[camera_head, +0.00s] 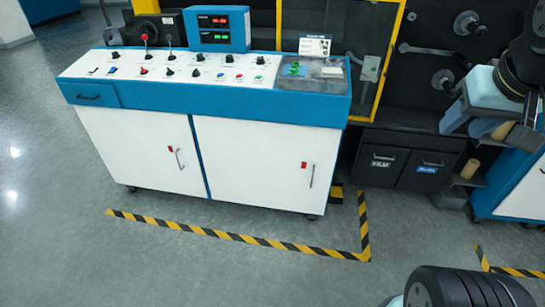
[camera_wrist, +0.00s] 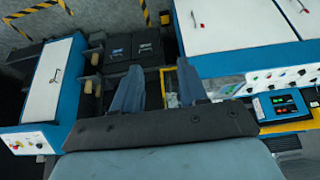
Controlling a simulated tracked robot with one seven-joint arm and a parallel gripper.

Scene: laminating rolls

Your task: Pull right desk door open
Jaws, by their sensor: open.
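The blue and white control desk (camera_head: 205,97) stands on the floor left of centre in the head view. Its right door (camera_head: 255,170) is white and shut, with a thin vertical handle (camera_head: 312,176) near its right edge and a red latch (camera_head: 303,165) beside it. The left door (camera_head: 140,150) is also shut. My gripper (camera_head: 479,128) is at the right, well apart from the desk. In the wrist view, its two blue-grey fingers (camera_wrist: 159,92) are spread and empty. The wrist view is turned over, with the right door (camera_wrist: 228,28) at the upper right.
Yellow-black floor tape (camera_head: 235,237) runs before the desk, with clear grey floor around it. Two dark bins (camera_head: 402,168) stand right of the desk. A yellow-framed machine (camera_head: 385,65) is behind. Another blue-white cabinet (camera_head: 525,190) is at the right edge.

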